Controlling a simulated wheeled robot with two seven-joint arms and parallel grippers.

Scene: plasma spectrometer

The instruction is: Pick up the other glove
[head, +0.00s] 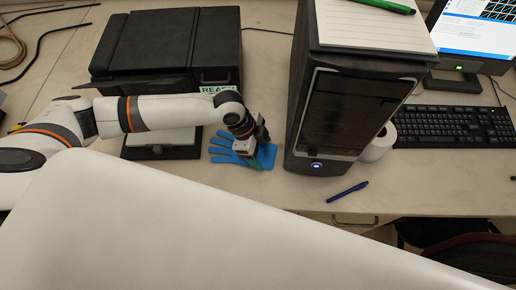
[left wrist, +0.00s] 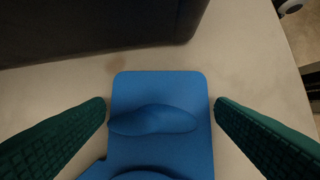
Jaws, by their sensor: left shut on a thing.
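A blue glove (head: 222,150) lies flat on the table between the black printer-like machine and the black computer tower, its fingers spread to the left. My left gripper (head: 262,152) is over the cuff end of the glove and covers part of it. In the left wrist view, the two green finger pads stand at either side edge of the glove's cuff (left wrist: 160,85), and the cuff bulges up between them. The left gripper is shut on the glove, which still lies at table height. My right gripper is not in view.
The black computer tower (head: 345,110) stands close right of the glove, with a notepad (head: 370,30) and green pen on top. The black machine (head: 170,50) is behind. A blue pen (head: 347,192) lies near the table's front edge. A keyboard (head: 455,125) is at right.

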